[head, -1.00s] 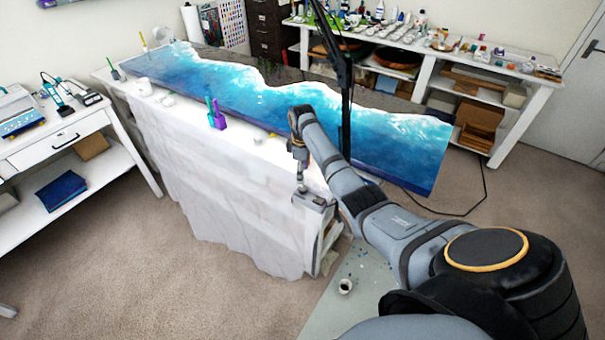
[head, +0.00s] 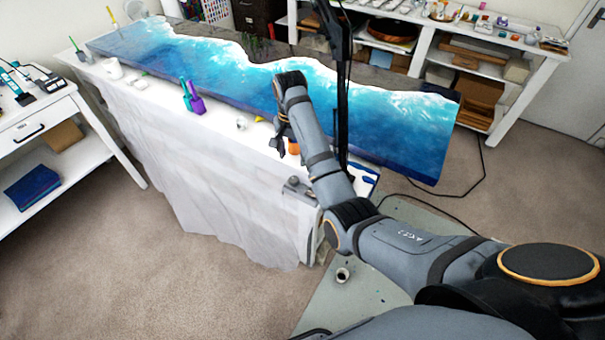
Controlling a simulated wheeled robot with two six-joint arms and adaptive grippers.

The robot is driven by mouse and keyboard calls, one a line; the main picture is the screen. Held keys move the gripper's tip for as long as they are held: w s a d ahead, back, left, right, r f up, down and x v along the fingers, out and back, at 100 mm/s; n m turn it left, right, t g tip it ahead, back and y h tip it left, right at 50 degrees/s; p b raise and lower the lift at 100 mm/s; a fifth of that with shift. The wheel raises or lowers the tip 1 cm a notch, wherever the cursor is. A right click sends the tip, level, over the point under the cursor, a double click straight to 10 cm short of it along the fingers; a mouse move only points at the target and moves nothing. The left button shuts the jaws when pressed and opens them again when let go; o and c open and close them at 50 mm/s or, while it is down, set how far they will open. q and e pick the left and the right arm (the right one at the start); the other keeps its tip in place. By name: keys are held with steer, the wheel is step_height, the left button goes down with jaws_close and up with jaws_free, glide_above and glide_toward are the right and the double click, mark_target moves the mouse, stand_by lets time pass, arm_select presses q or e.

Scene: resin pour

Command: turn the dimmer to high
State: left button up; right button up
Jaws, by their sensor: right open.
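A small grey box with a knob on top (head: 297,187), which looks like the dimmer, sits at the near right corner of the white-draped table (head: 215,165). Its knob setting is too small to read. My right gripper (head: 279,143) hangs beyond the box, over the table near the blue resin slab, apart from the box. It is open, and its fingers are dark and partly hidden by my arm. My left gripper is not in view.
An orange cup (head: 293,146) stands close to my right gripper. A purple and teal holder (head: 193,98) is farther left. The blue wave slab (head: 225,75) fills the table's far side. A black stand (head: 341,100) rises behind my right arm.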

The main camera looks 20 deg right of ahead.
mark_target(294, 179)
step_height(294, 179, down, 2)
steer(key=shift+f, duration=0.15)
step_height(294, 179, down, 7)
steer(key=shift+f+p, duration=0.2)
steer(key=shift+p, duration=0.15)
steer(key=shift+f, duration=0.3)
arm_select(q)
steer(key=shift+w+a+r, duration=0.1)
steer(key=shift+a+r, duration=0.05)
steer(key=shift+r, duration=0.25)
arm_select(e)
steer(key=shift+w+f, duration=0.1)
steer(key=shift+f, duration=0.05)
jaws_close()
